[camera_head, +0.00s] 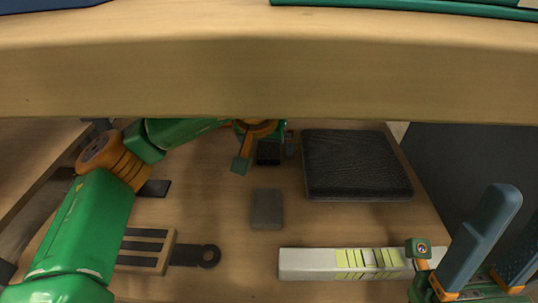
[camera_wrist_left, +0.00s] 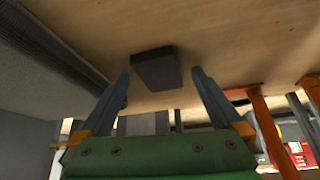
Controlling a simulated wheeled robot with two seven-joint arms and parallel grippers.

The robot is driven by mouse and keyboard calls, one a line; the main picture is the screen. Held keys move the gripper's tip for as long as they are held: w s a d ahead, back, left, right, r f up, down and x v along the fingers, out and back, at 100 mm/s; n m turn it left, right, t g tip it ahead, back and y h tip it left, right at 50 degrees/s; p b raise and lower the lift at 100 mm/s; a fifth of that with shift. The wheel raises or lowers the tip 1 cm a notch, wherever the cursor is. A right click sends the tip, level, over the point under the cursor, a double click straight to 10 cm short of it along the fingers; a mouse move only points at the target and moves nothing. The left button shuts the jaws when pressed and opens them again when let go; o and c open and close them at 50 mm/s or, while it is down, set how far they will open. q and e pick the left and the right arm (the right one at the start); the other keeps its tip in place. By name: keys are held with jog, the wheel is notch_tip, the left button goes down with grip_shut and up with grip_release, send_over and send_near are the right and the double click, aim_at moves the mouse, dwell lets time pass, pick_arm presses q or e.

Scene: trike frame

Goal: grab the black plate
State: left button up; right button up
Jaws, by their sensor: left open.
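A small dark plate (camera_head: 267,208) lies flat on the wooden board in the head view. A larger black textured square (camera_head: 355,165) lies to its right. My left gripper (camera_head: 270,145) is at the far side, partly hidden by the wooden beam, with a black piece beside it. In the left wrist view my left gripper (camera_wrist_left: 160,82) is open and empty. A dark plate (camera_wrist_left: 155,68) shows just past its fingertips, in line with the gap. I cannot tell which dark piece of the head view it is. My right gripper (camera_head: 502,230) is at the lower right, fingers apart.
A thick wooden beam (camera_head: 250,75) crosses above the board and hides part of my left arm. A white bar with yellow-green marks (camera_head: 310,262) and a slotted piece with a dark ring handle (camera_head: 185,254) lie at the front. Orange posts (camera_wrist_left: 268,125) stand right in the left wrist view.

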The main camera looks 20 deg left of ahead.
pick_arm(q)
grip_shut()
dwell(0.3)
jog(key=shift+r, duration=0.1)
